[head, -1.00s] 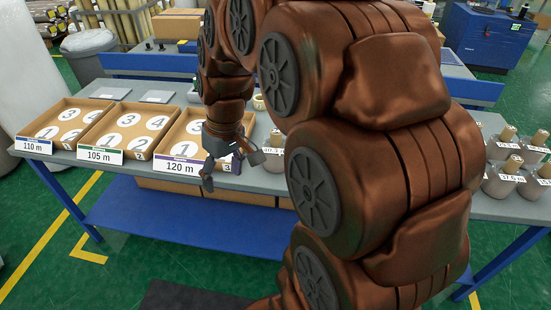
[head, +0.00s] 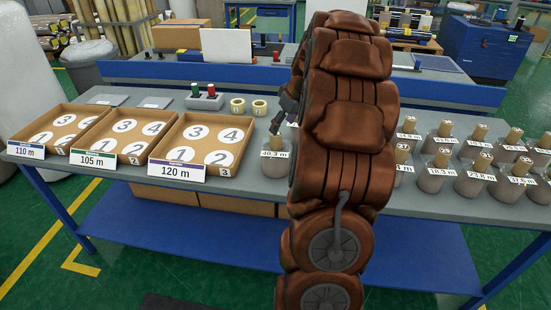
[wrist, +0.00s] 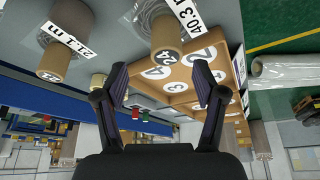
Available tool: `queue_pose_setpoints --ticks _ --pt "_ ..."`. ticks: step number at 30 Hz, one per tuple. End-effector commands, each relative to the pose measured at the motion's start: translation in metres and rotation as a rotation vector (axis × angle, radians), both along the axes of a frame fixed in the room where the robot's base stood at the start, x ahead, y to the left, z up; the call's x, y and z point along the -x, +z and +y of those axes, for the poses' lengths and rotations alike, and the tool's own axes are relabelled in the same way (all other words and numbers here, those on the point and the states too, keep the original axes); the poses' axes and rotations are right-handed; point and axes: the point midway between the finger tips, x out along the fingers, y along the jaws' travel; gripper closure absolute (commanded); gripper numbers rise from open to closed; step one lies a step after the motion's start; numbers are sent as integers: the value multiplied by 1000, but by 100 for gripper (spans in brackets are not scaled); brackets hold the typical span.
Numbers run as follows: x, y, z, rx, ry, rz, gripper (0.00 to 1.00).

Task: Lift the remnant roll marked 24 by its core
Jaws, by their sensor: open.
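The remnant roll marked 24 (wrist: 166,25) shows in the wrist view as a grey wrapped roll with a brown cardboard core (wrist: 166,40) and a 40.3 m label. In the head view the roll labelled 40.3 m (head: 274,165) stands upright on the table, just left of my arm. My gripper (wrist: 161,83) is open and empty. In the wrist view the core's end lies between and beyond the fingertips, with no contact visible. In the head view my gripper (head: 282,118) is above the roll, partly hidden by my arm.
A neighbouring roll marked 22 (wrist: 50,65), labelled 21.1 m, stands beside it. More rolls (head: 437,175) fill the table's right side. Three shallow cardboard trays with numbered circles, including the 120 m tray (head: 152,158), lie left. Tape rolls (head: 259,107) sit behind.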

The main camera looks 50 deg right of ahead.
Motion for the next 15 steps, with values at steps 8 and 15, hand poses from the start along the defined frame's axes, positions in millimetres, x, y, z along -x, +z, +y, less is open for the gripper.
queue_pose_setpoints --ticks 8,15 --pt "-7 -23 6 -5 0 7 30" --pt "-18 -53 9 -5 0 5 30"
